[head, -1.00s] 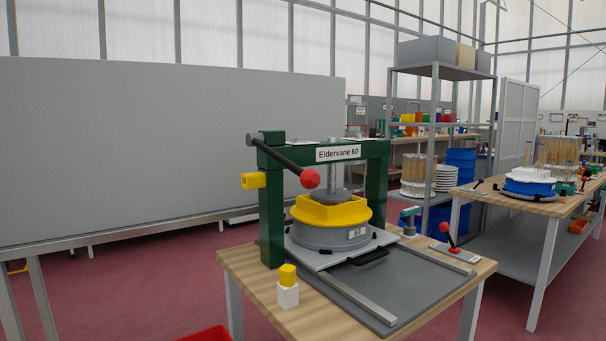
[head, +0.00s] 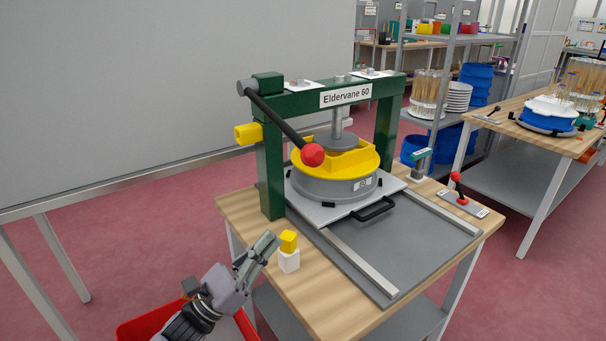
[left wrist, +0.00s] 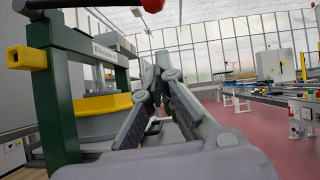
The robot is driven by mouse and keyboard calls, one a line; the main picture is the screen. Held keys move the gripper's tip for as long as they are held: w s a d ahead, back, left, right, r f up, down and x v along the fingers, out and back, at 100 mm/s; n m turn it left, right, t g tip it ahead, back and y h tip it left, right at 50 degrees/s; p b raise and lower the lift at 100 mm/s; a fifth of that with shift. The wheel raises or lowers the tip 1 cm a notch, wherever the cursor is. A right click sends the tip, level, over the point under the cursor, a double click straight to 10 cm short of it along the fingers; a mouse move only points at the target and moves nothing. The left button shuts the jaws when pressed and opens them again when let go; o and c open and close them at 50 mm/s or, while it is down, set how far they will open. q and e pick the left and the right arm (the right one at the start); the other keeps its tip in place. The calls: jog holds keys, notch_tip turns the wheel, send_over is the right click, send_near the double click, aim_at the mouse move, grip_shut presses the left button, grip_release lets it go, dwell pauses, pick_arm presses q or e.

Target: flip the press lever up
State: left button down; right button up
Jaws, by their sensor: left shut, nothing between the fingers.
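The press lever (head: 278,119) is a dark bar with a red ball knob (head: 313,155). It runs from a pivot at the upper left of the green press frame (head: 270,165) and slopes down to the right, so the knob hangs in front of the yellow ring (head: 345,158). In the left wrist view the red knob (left wrist: 152,4) shows at the top edge. My left gripper (head: 268,243) is shut and empty, low at the table's left edge, below and left of the knob and apart from it. It also shows in the left wrist view (left wrist: 160,62). My right gripper is not in view.
A white block with a yellow top (head: 289,251) stands close beside my left gripper. A yellow socket (head: 248,133) sticks out of the left post. A small red-knobbed lever (head: 456,177) sits at the table's right. A red bin (head: 135,330) is on the floor below.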

pick_arm(q)
jog(key=a+r+p+x, duration=0.1)
jog(key=p+x, duration=0.3)
jog(key=x, duration=0.8)
jog(key=shift+r+p, duration=0.3)
jog(key=shift+r, duration=0.5)
